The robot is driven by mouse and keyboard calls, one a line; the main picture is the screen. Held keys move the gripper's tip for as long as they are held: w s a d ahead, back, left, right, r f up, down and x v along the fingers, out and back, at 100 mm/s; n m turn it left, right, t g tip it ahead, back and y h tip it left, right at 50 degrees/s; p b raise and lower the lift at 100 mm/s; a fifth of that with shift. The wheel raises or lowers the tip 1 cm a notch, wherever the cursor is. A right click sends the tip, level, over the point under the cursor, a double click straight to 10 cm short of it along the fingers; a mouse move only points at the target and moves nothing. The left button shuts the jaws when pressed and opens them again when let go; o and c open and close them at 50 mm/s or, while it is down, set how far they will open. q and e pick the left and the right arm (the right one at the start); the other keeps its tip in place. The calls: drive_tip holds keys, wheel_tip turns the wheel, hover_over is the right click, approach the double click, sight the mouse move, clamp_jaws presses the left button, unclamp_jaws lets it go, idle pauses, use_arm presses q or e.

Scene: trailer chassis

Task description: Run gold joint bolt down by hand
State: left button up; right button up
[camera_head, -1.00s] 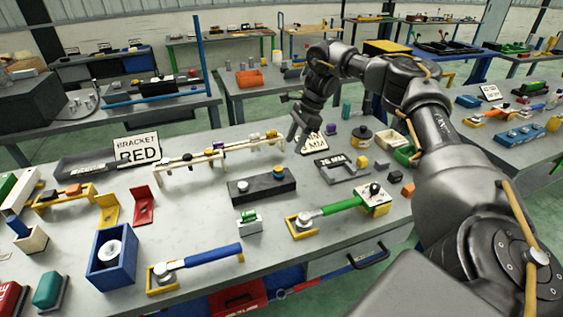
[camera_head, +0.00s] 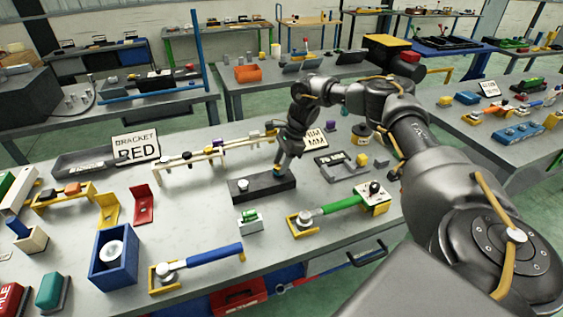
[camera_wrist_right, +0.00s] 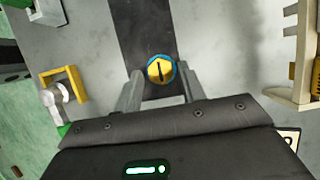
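The gold joint bolt (camera_wrist_right: 160,70), a gold hex head with a dark slot and a blue ring around it, stands on the black bar (camera_wrist_right: 140,28). In the head view the bolt (camera_head: 277,171) is at the right end of the black bar (camera_head: 256,189), partly hidden by my right gripper (camera_head: 283,161). In the wrist view my right gripper (camera_wrist_right: 160,76) is open, one finger on each side of the bolt with gaps between. I cannot tell how far its tips are above the bar. My left gripper is out of view.
A silver bolt (camera_head: 249,214) stands at the bar's left end. A cream rail with pegs (camera_head: 185,167) lies behind it. A grey bracket plate (camera_head: 350,168) lies further right.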

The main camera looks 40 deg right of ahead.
drive_tip(key=c, duration=0.7)
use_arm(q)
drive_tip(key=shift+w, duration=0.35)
use_arm(e)
drive_tip(key=shift+c, duration=0.2)
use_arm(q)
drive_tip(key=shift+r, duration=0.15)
use_arm(e)
drive_tip(key=shift+m, duration=0.3)
